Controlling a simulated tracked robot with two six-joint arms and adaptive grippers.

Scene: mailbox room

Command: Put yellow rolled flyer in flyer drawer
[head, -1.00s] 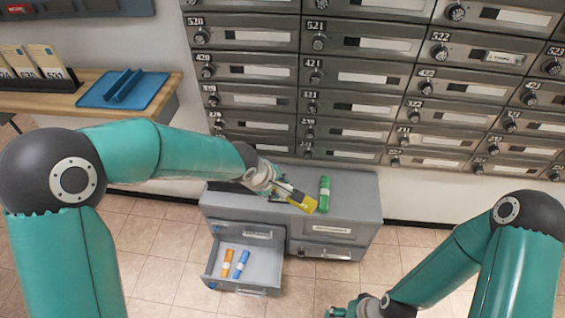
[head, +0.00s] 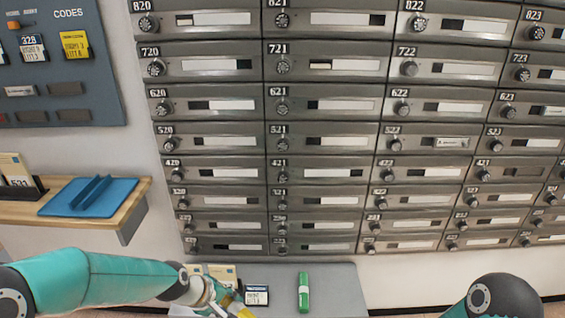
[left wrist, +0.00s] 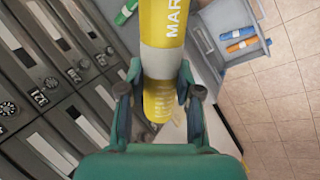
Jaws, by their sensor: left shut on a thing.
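My left gripper (left wrist: 160,95) is shut on the yellow rolled flyer (left wrist: 162,30), which runs lengthwise between its fingers in the left wrist view. In the head view the left gripper (head: 215,303) is above the cabinet top, and the yellow flyer (head: 238,313) is cut off by the bottom edge. The open flyer drawer (left wrist: 262,47) shows in the left wrist view, with a blue roll (left wrist: 229,37) and an orange roll (left wrist: 241,45) in it. The drawer is out of the head view now. My right gripper is not in view.
A green roll (head: 303,292) and a small labelled card (head: 256,295) lie on the grey cabinet top (head: 335,285). Numbered mailboxes (head: 320,145) fill the wall behind. A wooden shelf (head: 135,200) with a blue tray (head: 88,197) is at left.

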